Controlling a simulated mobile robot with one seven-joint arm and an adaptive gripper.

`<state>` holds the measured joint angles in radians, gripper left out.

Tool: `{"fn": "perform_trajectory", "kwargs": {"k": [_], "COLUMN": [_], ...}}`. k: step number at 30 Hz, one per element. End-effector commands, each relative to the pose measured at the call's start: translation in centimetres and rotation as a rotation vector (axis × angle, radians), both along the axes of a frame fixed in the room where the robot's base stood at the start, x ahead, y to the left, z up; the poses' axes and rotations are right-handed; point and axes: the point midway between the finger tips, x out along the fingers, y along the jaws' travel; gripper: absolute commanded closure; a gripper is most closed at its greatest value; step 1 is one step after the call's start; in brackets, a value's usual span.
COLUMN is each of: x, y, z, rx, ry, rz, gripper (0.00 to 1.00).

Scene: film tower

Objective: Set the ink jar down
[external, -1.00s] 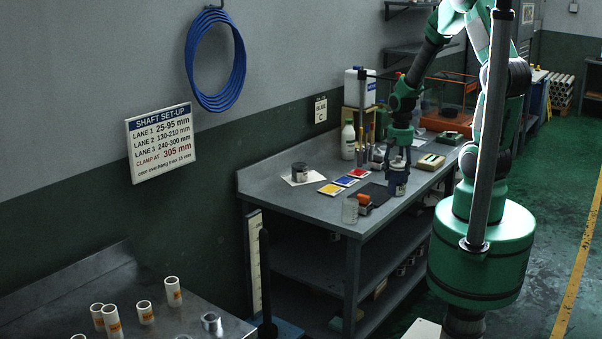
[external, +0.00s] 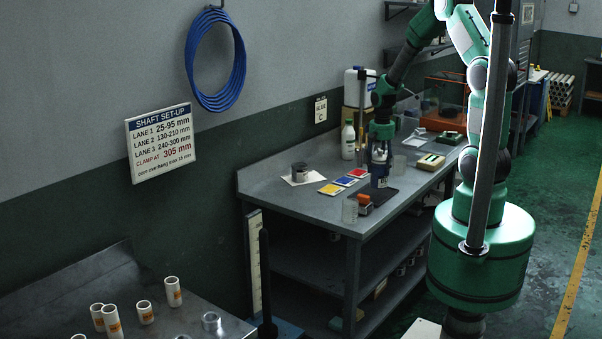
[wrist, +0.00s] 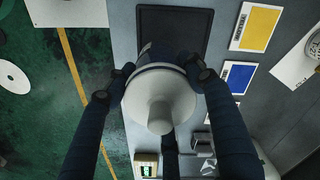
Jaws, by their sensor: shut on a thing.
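The ink jar (wrist: 160,105), with a broad pale lid and a knob, is held between the fingers of my gripper (wrist: 159,80), seen from above in the wrist view. In the external view my gripper (external: 380,157) points down over the bench, with the jar (external: 379,179) upright beneath it. A dark rectangular mat (wrist: 175,22) lies on the bench beside and partly under the jar. I cannot tell whether the jar's base touches the mat or hangs just above it. The jar's body is mostly hidden by its lid and my fingers.
Yellow (external: 331,189), red (external: 358,173) and blue (external: 346,181) cards lie left of the jar. A grey tin (external: 299,172) stands on white paper farther left. A clear cup (external: 350,210) and an orange-and-dark block (external: 364,203) are near the front edge. A white bottle (external: 348,140) stands behind.

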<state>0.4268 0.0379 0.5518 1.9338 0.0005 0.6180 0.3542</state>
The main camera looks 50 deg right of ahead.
Motion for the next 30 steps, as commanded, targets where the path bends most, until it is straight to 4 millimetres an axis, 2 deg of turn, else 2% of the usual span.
{"fn": "perform_trajectory", "kwargs": {"k": [4, 10, 23, 30], "x": [2.4, 4.2, 4.6, 4.5], "y": [-1.0, -1.8, -2.0, -1.9], "z": [-0.2, -0.4, -0.4, -2.3], "rx": [-0.001, -0.001, -0.001, 0.001], "ry": [-0.001, -0.001, -0.001, 0.001], "rz": [0.000, 0.000, 0.000, 0.000], "gripper": [0.87, 0.87, 0.87, 0.87]}}
